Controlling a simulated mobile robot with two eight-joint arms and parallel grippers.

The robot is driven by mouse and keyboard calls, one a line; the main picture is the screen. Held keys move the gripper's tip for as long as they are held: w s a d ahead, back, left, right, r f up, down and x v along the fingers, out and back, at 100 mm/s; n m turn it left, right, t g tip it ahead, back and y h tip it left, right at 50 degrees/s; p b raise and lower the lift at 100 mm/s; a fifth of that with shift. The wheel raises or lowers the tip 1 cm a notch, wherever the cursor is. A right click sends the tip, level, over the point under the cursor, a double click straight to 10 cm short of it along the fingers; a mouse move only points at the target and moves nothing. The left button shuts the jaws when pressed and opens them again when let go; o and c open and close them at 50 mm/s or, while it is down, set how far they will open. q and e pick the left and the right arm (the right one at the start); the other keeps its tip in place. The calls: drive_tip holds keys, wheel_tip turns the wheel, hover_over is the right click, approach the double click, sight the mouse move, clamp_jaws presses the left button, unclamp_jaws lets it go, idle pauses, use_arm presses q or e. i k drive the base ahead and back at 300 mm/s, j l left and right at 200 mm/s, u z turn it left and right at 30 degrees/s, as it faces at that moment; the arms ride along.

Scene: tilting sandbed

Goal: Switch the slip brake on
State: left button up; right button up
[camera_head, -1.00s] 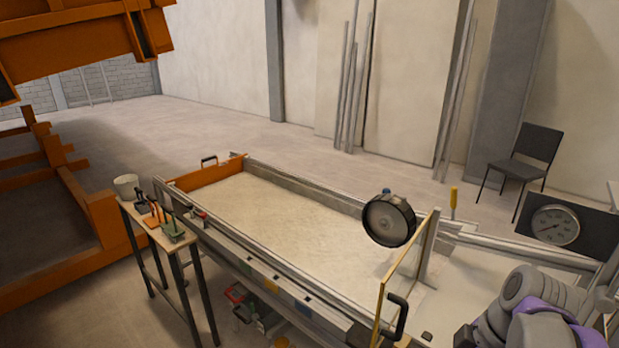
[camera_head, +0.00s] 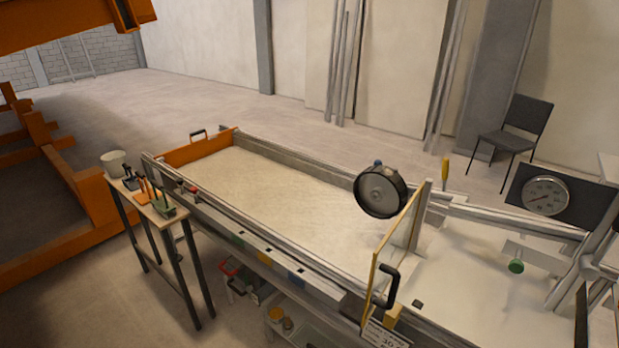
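The tilting sandbed is a long tray of pale sand with metal rails (camera_head: 285,255) and an orange end wall (camera_head: 195,150). No part is readably labelled as the slip brake, so I cannot tell which one it is. A green round knob (camera_head: 516,266) sits on the pale surface at the right end, and a small red part (camera_head: 193,189) is on the near rail at the left. Dark narrow shapes at the bottom right edge may be my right gripper's fingers; their state is unclear. My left gripper is not in view.
A round black wheel (camera_head: 381,191) stands by a yellow-edged clear gate (camera_head: 401,245) with a black handle. A dial gauge (camera_head: 545,195) is at the right. A narrow tool table (camera_head: 150,213) stands at the left.

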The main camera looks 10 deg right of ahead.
sight(446, 161)
drive_tip(key=z, duration=1.4)
